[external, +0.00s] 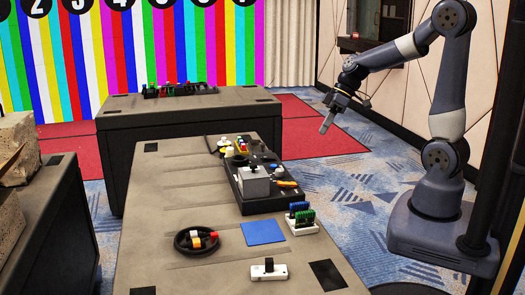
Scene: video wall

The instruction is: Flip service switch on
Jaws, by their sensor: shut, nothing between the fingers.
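A small white block with a dark upright knob, which looks like a switch (268,271), sits near the front edge of the long table. Whether it is on or off cannot be told at this size. A grey box with a small light part on top (254,181) stands on a black tray farther back; I cannot tell whether it also carries a switch. My gripper (325,125) is shut and empty, pointing down in the air to the right of the table's far end, well apart from both.
A blue square (264,232), a white rack with blue and green boards (302,218) and a round black dish of coloured blocks (196,240) lie nearby. The black tray (261,206) is crowded. The table's left side (165,205) is mostly clear. Another table (180,110) stands behind.

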